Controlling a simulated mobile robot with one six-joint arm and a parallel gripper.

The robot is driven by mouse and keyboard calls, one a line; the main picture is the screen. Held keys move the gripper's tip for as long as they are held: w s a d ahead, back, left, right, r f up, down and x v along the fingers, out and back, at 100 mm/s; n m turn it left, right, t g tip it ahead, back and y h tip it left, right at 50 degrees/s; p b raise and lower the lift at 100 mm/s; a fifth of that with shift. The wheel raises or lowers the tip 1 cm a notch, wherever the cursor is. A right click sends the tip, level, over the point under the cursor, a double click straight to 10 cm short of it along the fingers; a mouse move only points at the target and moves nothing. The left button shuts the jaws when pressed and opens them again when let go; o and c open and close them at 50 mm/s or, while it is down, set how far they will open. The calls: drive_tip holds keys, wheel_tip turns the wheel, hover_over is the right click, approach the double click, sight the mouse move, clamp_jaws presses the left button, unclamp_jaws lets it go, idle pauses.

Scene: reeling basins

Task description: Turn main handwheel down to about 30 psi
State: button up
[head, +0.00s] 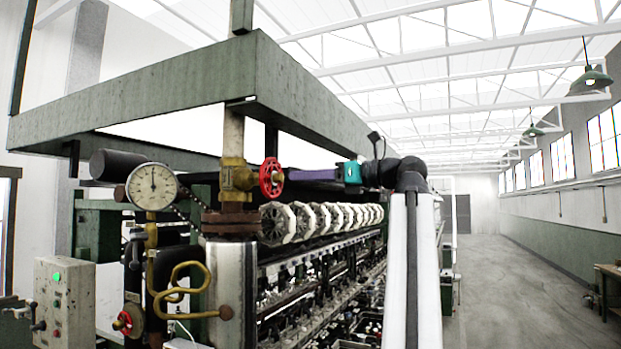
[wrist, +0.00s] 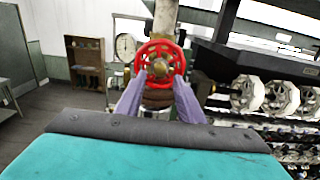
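The main handwheel (head: 271,177) is red and spoked, on a brass valve (head: 236,178) on the vertical pipe. In the wrist view the handwheel (wrist: 158,47) faces me. My gripper (wrist: 160,80) has two purple fingers spread apart, their tips in front of the lower left and lower right of the wheel, nothing held between them. In the head view my gripper (head: 287,174) is just right of the wheel; I cannot tell whether it touches. The round white gauge (head: 152,186) has its needle pointing about straight up; its numbers are too small to read.
A smaller red handwheel (head: 123,322) sits low on brass piping. A control box (head: 64,300) with a green light is at left. White reels (head: 280,223) line the machine to the right. The aisle (head: 510,290) is clear.

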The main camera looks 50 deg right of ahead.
sight(282, 178)
drive_tip(key=shift+x, duration=3.15)
drive_tip(key=c, duration=0.9)
drive_tip(key=shift+o, duration=0.2)
drive_tip(key=shift+m, duration=3.1)
drive_tip(key=o, duration=0.9)
drive_tip(key=shift+c, duration=0.2)
